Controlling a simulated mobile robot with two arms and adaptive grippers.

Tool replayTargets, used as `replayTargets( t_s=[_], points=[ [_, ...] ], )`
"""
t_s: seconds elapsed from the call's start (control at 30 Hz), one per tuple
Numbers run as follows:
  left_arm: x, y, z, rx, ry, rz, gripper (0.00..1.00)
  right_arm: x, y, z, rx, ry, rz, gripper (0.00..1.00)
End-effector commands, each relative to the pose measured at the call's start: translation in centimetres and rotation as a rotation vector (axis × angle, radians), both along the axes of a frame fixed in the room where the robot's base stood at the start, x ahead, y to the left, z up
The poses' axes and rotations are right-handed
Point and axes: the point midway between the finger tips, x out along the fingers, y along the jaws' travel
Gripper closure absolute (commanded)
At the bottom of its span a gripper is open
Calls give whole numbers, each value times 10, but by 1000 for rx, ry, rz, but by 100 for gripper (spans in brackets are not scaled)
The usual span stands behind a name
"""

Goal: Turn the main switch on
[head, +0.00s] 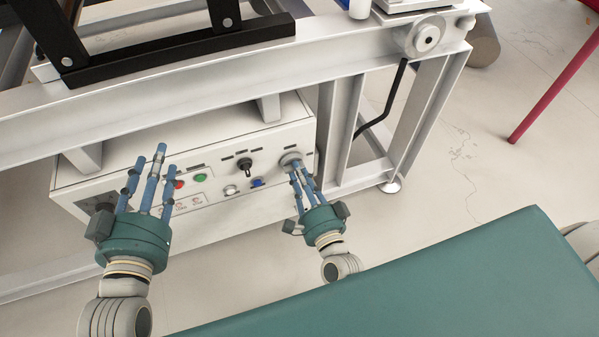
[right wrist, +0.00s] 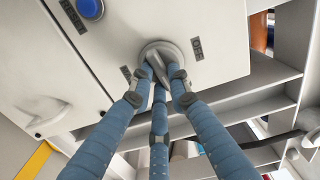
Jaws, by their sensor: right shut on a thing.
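The main switch, a grey rotary knob (head: 291,159), is at the right end of the white control box's front panel. It also shows in the right wrist view (right wrist: 160,56), with an "OFF" label on its right and another label, too small to read, on its left. My right gripper (head: 300,172) is shut on the knob, with its blue fingertips around the handle; they partly hide it. In the right wrist view the fingertips (right wrist: 160,82) touch the handle, which stands at a slant. My left gripper (head: 152,172) is open and empty in front of the box's left part.
The box (head: 225,150) also carries a black selector (head: 246,166), a green button (head: 200,178), a red button (head: 178,184) and a blue button (head: 257,183). A white frame beam (head: 200,90) runs above it. A teal board (head: 430,285) fills the lower right.

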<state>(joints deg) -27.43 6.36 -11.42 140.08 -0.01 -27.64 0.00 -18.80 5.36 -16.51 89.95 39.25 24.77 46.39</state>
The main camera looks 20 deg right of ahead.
Motion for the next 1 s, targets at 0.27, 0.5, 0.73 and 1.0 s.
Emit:
replayTargets(
  t_s=[0.27,0.5,0.73,1.0],
  points=[
    [0,0,2,-3,-11,-1,60,0,0,-1,104,2,-1,100],
    [0,-1,4,-5,-18,-1,60,0,0,-1,132,3,-2,100],
    [0,-1,5,-6,-20,-2,60,0,0,-1,134,4,-2,100],
    [0,-1,4,-6,-19,-2,60,0,0,-1,133,4,-1,64]
  ],
)
